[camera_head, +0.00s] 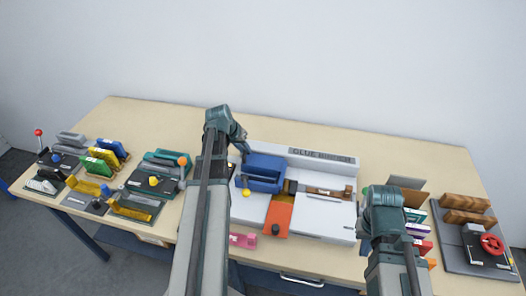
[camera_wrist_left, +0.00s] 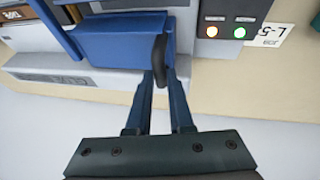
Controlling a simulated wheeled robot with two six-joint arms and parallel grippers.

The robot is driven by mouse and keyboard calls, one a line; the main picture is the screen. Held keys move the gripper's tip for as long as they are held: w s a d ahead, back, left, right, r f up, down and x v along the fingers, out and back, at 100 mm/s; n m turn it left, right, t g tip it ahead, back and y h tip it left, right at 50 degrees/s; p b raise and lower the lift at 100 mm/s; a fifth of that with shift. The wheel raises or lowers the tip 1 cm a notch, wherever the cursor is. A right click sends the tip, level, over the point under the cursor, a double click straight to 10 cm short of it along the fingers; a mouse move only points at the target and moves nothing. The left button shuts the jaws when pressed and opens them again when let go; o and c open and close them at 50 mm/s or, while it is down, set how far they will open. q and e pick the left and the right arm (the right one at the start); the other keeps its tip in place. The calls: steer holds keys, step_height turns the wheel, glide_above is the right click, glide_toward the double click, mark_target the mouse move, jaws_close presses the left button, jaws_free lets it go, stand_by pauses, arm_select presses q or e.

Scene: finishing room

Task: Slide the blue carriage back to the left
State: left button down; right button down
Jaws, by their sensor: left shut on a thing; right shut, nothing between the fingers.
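The blue carriage (camera_head: 264,173) sits on the left half of a white machine bed (camera_head: 322,218) in the head view. Its blue body (camera_wrist_left: 122,48) fills the upper middle of the left wrist view. My left gripper (camera_head: 244,154) is at the carriage's back left corner, partly hidden by my arm. In the left wrist view its fingers (camera_wrist_left: 160,78) are shut on the carriage's dark curved handle (camera_wrist_left: 160,58). My right gripper (camera_head: 368,228) is low beside the machine's right end, shut and empty; its fingertips are hard to make out.
An orange plate (camera_head: 277,216) lies in front of the carriage, and a wooden-handled piece (camera_head: 322,191) lies to its right. Fixtures crowd the left tabletop; a red-wheeled fixture (camera_head: 491,244) stands at right.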

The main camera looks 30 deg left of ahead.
arm_select(q)
steer(key=shift+s+a, duration=0.25)
steer(key=shift+a, duration=0.55)
steer(key=shift+s+a, duration=0.2)
steer(key=shift+a, duration=0.55)
steer(key=c, duration=0.8)
jaws_free()
steer(key=shift+a, duration=0.2)
steer(key=shift+d, duration=0.1)
steer(key=d+p+v, duration=0.1)
steer(key=p+v, duration=1.1)
steer(key=v, duration=0.1)
steer(key=shift+s+a+r+p, duration=0.15)
steer(key=shift+a+r+p, duration=0.2)
steer(key=shift+a, duration=0.15)
